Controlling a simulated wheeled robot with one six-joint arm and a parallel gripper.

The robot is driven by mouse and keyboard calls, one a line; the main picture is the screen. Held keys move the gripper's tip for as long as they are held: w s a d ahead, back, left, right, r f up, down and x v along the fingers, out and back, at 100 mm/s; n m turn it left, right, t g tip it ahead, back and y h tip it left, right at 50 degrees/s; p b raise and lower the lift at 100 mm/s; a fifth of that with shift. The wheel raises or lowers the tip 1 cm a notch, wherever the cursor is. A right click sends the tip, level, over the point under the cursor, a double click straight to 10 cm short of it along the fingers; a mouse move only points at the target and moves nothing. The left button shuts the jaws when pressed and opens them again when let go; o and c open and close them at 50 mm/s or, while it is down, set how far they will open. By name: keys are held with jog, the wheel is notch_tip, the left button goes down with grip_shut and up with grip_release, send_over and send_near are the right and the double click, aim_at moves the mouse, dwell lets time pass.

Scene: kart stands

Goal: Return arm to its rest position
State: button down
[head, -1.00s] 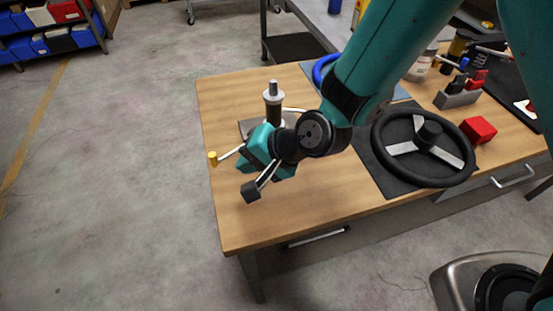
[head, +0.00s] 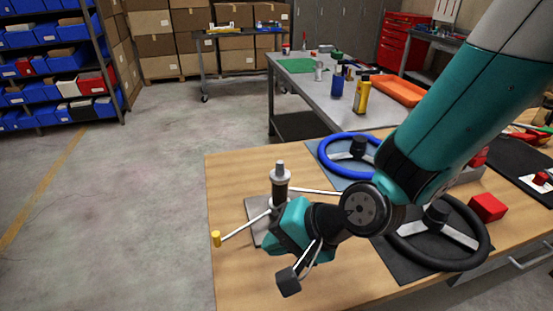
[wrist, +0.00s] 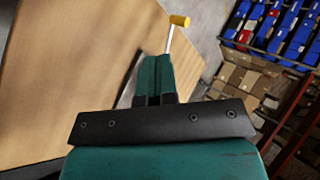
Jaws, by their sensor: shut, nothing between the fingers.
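My gripper (head: 280,242) is teal and hangs over the wooden bench at the end of my bent arm. In the wrist view its two fingers (wrist: 154,72) are together with nothing between them. A dark post with a metal top (head: 280,185) stands on a grey plate just behind the gripper. A pale rod with a yellow knob (head: 216,239) reaches left from near the post; the knob also shows beyond the fingertips in the wrist view (wrist: 180,20). I cannot tell the exact gap between rod and gripper.
The wooden bench (head: 235,177) holds a blue steering wheel (head: 326,161), a black steering wheel (head: 481,243) partly behind my arm, and a red block (head: 487,207). A grey table (head: 300,92) with bottles stands behind. The floor (head: 160,170) at left is clear.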

jog(key=s+d+r+n+g+h, duration=0.1)
jog(key=s+d+r+n+h, duration=0.1)
jog(key=s+d+r+n, duration=0.3)
jog(key=s+d+r+n+g+h, duration=0.2)
jog(key=s+d+r+n, duration=0.3)
jog(key=d+r, duration=0.3)
jog(key=shift+d+r+n+h, duration=0.3)
jog(key=shift+d+h, duration=0.1)
jog(key=shift+d, duration=0.7)
